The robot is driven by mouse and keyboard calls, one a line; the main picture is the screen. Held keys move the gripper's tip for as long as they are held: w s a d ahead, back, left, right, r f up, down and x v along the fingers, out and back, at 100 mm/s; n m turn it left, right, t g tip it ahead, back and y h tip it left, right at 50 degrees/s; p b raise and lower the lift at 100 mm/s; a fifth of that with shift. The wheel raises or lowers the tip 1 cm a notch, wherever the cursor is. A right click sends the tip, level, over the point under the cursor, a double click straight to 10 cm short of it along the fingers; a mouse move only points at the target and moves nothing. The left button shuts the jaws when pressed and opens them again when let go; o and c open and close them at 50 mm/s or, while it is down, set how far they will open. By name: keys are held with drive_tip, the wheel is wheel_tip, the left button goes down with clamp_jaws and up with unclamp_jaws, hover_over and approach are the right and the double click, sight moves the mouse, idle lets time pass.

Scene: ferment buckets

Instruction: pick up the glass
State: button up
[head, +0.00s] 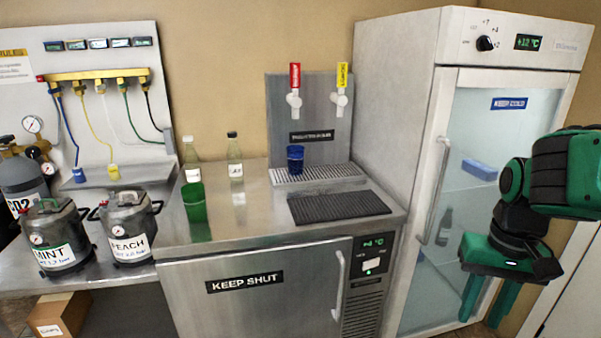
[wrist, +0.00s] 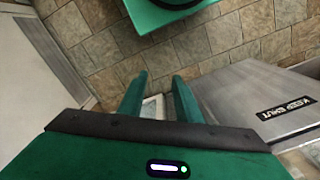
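A green glass (head: 194,203) stands upright on the steel counter near its left front edge. A blue glass (head: 295,158) stands on the drip tray below the taps. My gripper (head: 480,318) hangs at the right of the head view, in front of the glass-door fridge, well away from both glasses. In the wrist view its two green fingers (wrist: 160,80) are apart with nothing between them. Neither glass shows in the wrist view.
Two clear bottles (head: 234,158) (head: 191,160) stand at the counter's back left. A black ribbed mat (head: 340,207) lies at right. Kegs (head: 128,227) (head: 56,238) stand on the left bench. The fridge (head: 387,130) rises right of the counter. Tiled floor (wrist: 240,30) is below my gripper.

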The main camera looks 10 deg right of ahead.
drive_tip(key=shift+s, duration=0.45)
